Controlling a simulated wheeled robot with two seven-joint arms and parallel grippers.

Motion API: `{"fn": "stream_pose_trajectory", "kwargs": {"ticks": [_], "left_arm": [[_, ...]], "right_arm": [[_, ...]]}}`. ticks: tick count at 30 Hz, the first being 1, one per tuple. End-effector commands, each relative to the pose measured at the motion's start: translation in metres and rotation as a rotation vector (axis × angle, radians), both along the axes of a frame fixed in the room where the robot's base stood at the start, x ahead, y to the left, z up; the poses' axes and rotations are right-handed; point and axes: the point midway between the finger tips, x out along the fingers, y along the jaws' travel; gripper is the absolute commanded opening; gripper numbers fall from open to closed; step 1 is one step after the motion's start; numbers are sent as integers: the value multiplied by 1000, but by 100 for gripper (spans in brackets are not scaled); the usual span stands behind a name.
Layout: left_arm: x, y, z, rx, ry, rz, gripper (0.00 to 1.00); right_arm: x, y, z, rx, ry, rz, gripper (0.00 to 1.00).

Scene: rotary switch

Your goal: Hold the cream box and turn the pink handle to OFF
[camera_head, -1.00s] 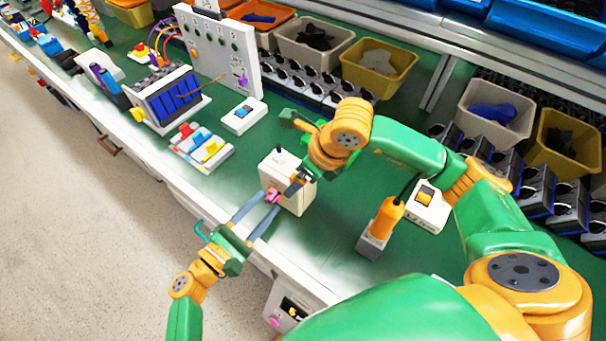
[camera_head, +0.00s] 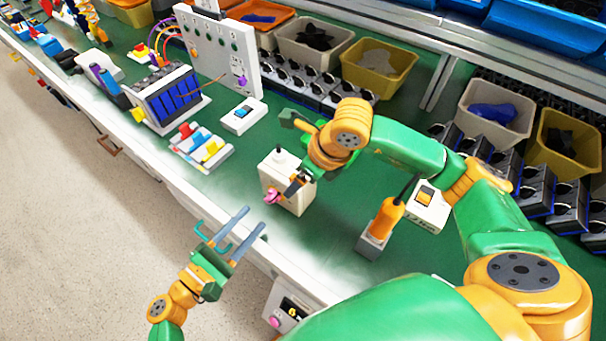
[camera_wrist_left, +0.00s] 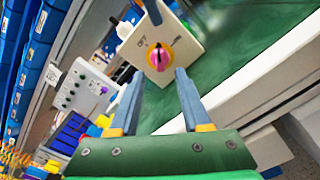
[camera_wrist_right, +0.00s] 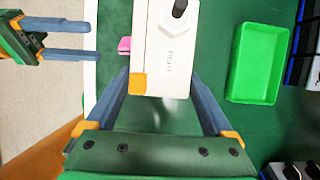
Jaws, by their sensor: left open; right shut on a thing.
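The cream box (camera_head: 289,190) stands on the green bench top near its front edge. My right gripper (camera_head: 297,183) is shut on it, with a finger along each side in the right wrist view (camera_wrist_right: 163,85). The pink handle (camera_head: 271,197) is on the box's front face. In the left wrist view the handle (camera_wrist_left: 159,57) sits on a yellow-orange dial and looks near upright in the picture, with an OFF mark to its upper left. My left gripper (camera_head: 253,219) is open and empty, in front of the handle and apart from it.
A green tray (camera_wrist_right: 258,63) is beside the box in the right wrist view. A coloured switch block (camera_head: 202,148) and a white rocker switch (camera_head: 243,116) lie behind left. The bench's front edge is close.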

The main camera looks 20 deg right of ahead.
Motion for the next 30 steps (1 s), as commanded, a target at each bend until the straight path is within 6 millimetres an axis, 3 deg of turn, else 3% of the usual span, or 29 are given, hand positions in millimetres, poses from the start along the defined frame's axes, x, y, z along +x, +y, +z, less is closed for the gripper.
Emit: {"fn": "stream_pose_trajectory", "kwargs": {"ticks": [8,21,30], "left_arm": [[-20,33,-1,-16,28,0,45],[17,-28,1,-20,29,-1,45],[27,-43,0,-17,28,0,45]], "right_arm": [[0,0,0,1,-1,0,4],[0,0,0,1,-1,0,4],[0,0,0,1,-1,0,4]]}}
